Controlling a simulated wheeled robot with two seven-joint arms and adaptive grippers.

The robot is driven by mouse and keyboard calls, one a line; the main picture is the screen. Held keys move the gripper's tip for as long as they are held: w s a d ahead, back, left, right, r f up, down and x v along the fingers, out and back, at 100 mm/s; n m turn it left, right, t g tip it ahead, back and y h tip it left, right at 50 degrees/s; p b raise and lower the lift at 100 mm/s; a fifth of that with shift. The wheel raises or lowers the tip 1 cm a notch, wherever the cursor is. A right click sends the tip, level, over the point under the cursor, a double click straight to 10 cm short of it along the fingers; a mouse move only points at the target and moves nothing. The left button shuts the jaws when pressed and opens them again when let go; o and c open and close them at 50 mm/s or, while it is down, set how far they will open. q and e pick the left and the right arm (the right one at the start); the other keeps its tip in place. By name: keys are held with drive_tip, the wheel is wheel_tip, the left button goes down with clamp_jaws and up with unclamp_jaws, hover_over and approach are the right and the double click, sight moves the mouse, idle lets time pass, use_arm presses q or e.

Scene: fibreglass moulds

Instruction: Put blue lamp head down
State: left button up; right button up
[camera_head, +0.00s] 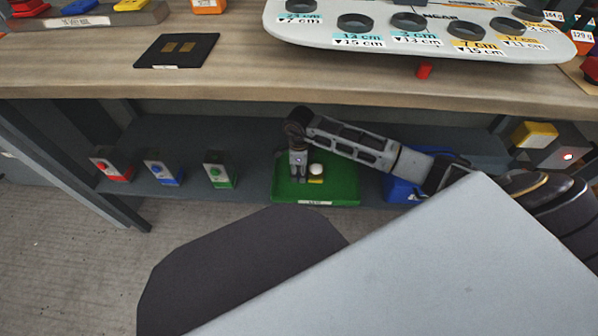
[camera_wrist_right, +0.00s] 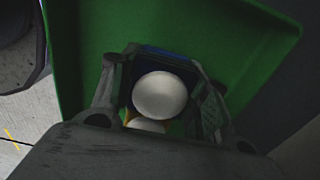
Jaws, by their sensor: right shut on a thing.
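My right gripper (camera_head: 299,172) reaches down over the green tray (camera_head: 342,191) on the lower shelf. In the right wrist view the gripper (camera_wrist_right: 160,98) is shut on the blue lamp head (camera_wrist_right: 160,93), which shows as a white dome with a strip of blue behind it. Whether it touches the tray floor, I cannot tell. A yellow lamp head with a white dome (camera_head: 316,170) sits in the tray just right of the gripper. Part of a second white dome (camera_wrist_right: 146,125) with yellow shows in the wrist view. My left gripper is not in view.
Red (camera_head: 112,165), blue (camera_head: 164,168) and green (camera_head: 220,170) button boxes stand left on the shelf. A blue container (camera_head: 400,190) is right of the tray, partly behind my arm. The wooden tabletop (camera_head: 240,80) overhangs the shelf.

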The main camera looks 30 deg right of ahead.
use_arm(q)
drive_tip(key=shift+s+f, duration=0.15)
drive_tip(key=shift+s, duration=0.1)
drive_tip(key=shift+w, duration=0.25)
use_arm(e)
drive_tip(key=shift+f, duration=0.4)
drive_tip(key=o, duration=1.3)
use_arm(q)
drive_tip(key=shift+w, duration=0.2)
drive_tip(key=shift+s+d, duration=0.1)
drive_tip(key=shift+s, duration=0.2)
use_arm(e)
drive_tip(key=shift+r, duration=0.7)
wheel_tip(320, 180, up, 10)
drive_tip(key=p, duration=0.3)
drive_tip(key=shift+w+r+p, duration=0.1)
drive_tip(key=shift+r+p, duration=0.1)
drive_tip(key=shift+p, duration=0.15)
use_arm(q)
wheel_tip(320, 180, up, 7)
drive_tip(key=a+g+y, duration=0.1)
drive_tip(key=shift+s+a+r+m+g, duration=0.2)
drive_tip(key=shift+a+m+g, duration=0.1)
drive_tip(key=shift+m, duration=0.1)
use_arm(e)
drive_tip(key=shift+r, duration=0.5)
